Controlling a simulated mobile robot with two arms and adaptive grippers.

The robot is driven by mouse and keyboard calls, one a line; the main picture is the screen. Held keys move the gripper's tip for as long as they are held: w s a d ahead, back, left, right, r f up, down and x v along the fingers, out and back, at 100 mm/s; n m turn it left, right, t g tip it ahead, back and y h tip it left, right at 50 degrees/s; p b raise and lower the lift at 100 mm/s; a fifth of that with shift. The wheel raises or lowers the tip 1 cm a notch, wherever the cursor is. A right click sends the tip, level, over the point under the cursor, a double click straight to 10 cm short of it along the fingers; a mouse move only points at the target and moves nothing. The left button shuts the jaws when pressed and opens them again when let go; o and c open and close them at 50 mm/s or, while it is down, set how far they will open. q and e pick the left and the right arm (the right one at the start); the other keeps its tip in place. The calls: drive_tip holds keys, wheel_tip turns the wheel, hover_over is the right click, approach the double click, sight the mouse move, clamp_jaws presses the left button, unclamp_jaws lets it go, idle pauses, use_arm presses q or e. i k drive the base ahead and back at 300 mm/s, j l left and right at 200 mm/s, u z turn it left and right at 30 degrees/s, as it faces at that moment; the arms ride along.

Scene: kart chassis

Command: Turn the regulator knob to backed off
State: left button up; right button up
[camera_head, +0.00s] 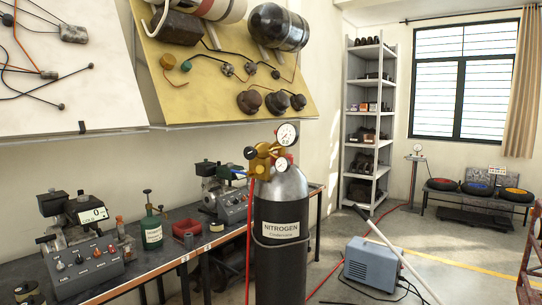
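A tall dark nitrogen cylinder (281,265) with a grey shoulder stands upright at the centre, in front of the workbench. A brass regulator (262,168) sits on top of it. The regulator has a larger upper gauge (287,134) and a smaller lower gauge (281,164). A dark round knob (249,153) sticks out on the regulator's left side, and nothing touches it. How far the knob is turned and the gauge readings are too small to tell. Neither of my grippers is in view.
A red hose (249,235) hangs from the regulator. The workbench (150,262) along the left wall carries test devices and a small green bottle (151,232).

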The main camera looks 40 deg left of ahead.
sight(250, 152)
drive_tip(key=u, duration=1.35)
